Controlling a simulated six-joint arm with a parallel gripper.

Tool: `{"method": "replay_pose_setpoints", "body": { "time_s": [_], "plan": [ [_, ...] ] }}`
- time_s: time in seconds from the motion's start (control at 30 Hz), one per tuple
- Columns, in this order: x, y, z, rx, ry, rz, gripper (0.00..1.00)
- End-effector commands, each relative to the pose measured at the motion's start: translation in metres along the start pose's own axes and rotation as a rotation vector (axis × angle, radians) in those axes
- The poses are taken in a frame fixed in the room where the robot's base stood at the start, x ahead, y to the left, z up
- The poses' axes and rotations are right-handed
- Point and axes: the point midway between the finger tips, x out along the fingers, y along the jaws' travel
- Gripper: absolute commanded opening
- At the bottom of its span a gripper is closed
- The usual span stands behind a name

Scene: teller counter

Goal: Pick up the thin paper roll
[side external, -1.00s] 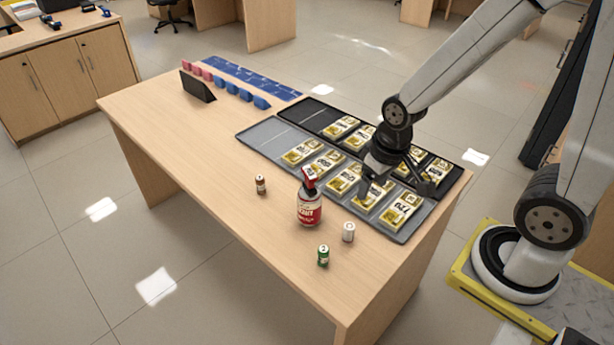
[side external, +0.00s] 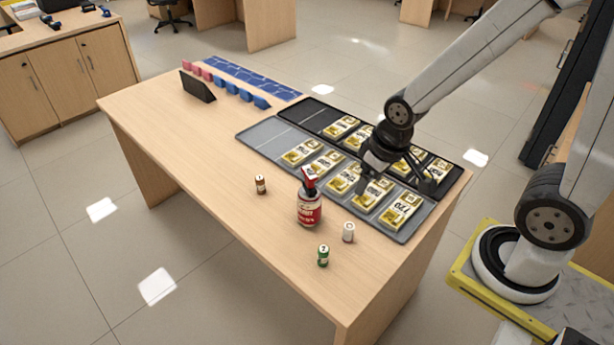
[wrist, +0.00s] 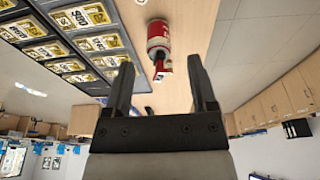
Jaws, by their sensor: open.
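Three small paper rolls stand upright on the wooden counter in the side view: a slim brown one (side external: 260,184), a white one (side external: 348,232) and a green one (side external: 323,255). The brown one looks the slimmest. My gripper (side external: 363,184) is above the banknote trays, to the right of and behind the rolls, apart from them all. In the wrist view its two fingers (wrist: 163,80) are spread with nothing between the tips. A small dark shape near the fingers there is too unclear to name.
A red-and-white bottle with a red top (side external: 309,208) stands among the rolls; it also shows in the wrist view (wrist: 157,30). A grey tray (side external: 262,135) and a black tray (side external: 309,112) hold banknote bundles. A dark stand (side external: 198,86) is farther left. The counter's left middle is clear.

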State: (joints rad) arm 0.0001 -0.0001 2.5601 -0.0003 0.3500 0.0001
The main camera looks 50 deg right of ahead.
Motion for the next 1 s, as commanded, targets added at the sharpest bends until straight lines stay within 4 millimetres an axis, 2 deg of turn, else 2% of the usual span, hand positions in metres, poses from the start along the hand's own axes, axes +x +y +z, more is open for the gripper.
{"method": "replay_pose_setpoints", "body": {
  "time_s": [0.13, 0.17, 0.63, 0.77, 1.0],
  "plan": [
    [0.0, 0.0, 0.0, 0.0, 0.0, 0.0, 0.73],
    [0.0, 0.0, 0.0, 0.0, 0.0, 0.0, 0.83],
    [0.005, 0.003, 0.003, 0.04, -0.031, -0.007, 0.83],
    [0.015, 0.007, 0.009, 0.123, -0.095, -0.024, 0.83],
    [0.043, 0.015, 0.027, 0.391, -0.286, -0.097, 0.83]
  ]
}}
